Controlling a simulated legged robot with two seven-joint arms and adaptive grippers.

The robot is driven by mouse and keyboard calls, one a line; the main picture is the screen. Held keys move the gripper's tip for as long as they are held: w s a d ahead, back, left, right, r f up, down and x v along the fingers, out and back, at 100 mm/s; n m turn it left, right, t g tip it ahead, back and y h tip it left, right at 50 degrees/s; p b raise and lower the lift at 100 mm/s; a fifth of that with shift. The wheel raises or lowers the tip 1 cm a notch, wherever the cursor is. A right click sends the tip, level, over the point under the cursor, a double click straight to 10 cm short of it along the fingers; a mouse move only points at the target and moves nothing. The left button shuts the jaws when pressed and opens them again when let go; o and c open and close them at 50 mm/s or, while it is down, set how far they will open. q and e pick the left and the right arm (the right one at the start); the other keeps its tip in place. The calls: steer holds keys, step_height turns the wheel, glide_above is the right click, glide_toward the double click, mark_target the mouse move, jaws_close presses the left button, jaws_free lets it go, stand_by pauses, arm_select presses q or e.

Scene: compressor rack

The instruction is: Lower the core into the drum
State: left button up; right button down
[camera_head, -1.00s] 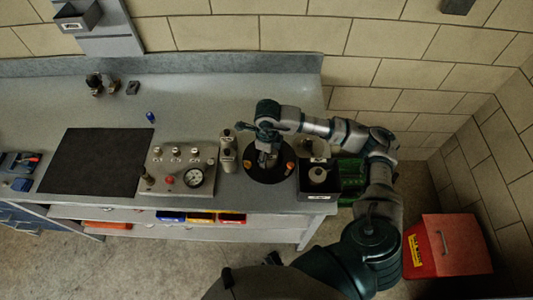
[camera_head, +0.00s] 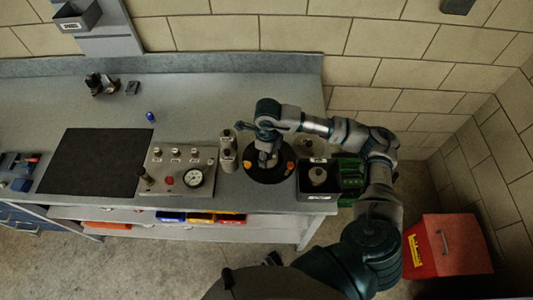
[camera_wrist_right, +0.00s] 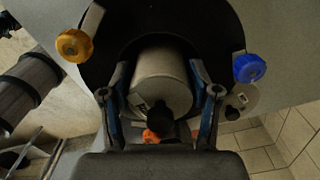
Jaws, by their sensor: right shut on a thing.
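The core, a pale grey cylinder (camera_wrist_right: 160,82), sits between the two fingers of my right gripper (camera_wrist_right: 162,118) in the wrist view. The gripper is shut on it. The drum appears as a round black body (camera_wrist_right: 110,25) around and behind the core, with a yellow knob (camera_wrist_right: 74,45) and a blue knob (camera_wrist_right: 249,68) at its rim. In the head view my right gripper (camera_head: 267,158) points down over the middle of the black drum (camera_head: 270,178). The arm hides much of the drum there, and I cannot tell how deep the core is. My left gripper is not in view.
A grey bottle-like cylinder (camera_head: 228,155) stands close left of the drum. A black bin (camera_head: 318,193) holding a round grey part stands close right. A gauge panel (camera_head: 178,178) and black mat (camera_head: 95,162) lie further left.

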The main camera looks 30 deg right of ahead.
steer(key=shift+r, duration=0.1)
stand_by(0.3)
steer(key=shift+f+b, duration=0.35)
steer(key=shift+r, duration=0.15)
steer(key=shift+r, duration=0.25)
steer(key=shift+c, duration=0.9)
jaws_free()
steer(key=shift+o, duration=0.9)
